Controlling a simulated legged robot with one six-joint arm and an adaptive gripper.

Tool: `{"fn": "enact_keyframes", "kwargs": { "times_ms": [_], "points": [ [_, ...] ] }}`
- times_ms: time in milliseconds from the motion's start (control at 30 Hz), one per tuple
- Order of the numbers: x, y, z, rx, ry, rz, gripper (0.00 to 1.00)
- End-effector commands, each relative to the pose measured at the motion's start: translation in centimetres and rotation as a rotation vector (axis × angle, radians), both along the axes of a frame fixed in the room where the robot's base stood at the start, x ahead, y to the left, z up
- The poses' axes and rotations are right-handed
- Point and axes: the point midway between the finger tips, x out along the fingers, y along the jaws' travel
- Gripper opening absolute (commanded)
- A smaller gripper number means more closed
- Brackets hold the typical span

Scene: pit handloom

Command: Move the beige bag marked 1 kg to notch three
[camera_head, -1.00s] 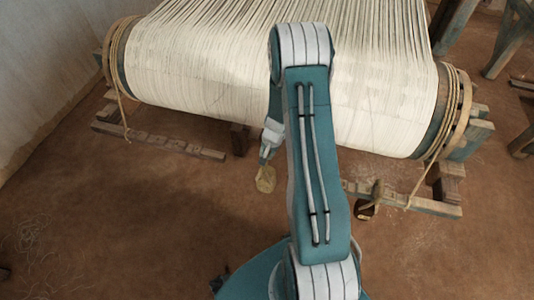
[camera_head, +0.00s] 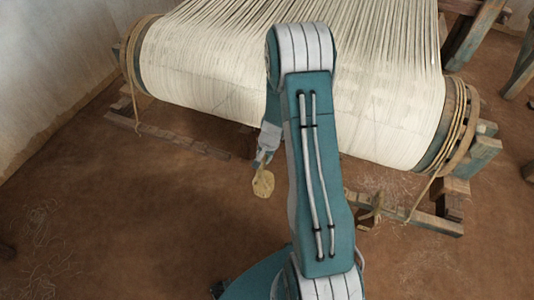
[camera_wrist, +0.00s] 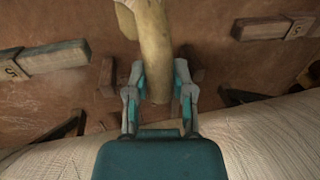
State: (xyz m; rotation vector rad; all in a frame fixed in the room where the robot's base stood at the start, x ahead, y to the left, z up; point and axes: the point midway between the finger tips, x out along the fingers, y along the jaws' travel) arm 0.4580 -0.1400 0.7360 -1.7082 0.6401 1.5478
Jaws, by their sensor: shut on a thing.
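My gripper (camera_head: 264,160) is shut on a beige bag (camera_head: 263,183), which hangs below the fingers in the head view, clear of the floor. In the wrist view my gripper (camera_wrist: 160,82) has one finger on each side of the bag (camera_wrist: 154,45). No mark on the bag is readable. A notched wooden rail (camera_head: 160,138) lies low on the left, in front of the loom, and another rail (camera_head: 410,212) lies on the right. In the wrist view, rail pieces at the left (camera_wrist: 45,60) and right (camera_wrist: 265,28) carry pale plates with marks.
The loom's big warp roll (camera_head: 390,120) stands close behind my gripper, with rope coils (camera_head: 460,125) at its right end. A pale wall (camera_head: 50,70) is at the left. The brown floor (camera_head: 130,230) at the front left is clear.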

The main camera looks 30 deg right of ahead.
Motion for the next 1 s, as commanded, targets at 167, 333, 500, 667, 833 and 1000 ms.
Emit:
{"fn": "enact_keyframes", "kwargs": {
  "times_ms": [167, 333, 500, 667, 833, 1000],
  "points": [
    [-0.7, 0.4, 0.0, 0.005, -0.002, -0.003, 0.0],
    [-1.3, 1.5, 0.0, 0.001, -0.003, -0.002, 0.0],
    [-2.0, 2.7, 0.1, -0.001, -0.002, -0.003, 0.0],
    [-2.7, 3.4, 0.2, -0.001, -0.003, -0.002, 0.0],
    [-3.3, 4.1, 0.3, 0.001, -0.003, -0.002, 0.0],
    [-4.0, 4.9, 0.4, 0.003, -0.003, -0.003, 0.0]
  ]
}}
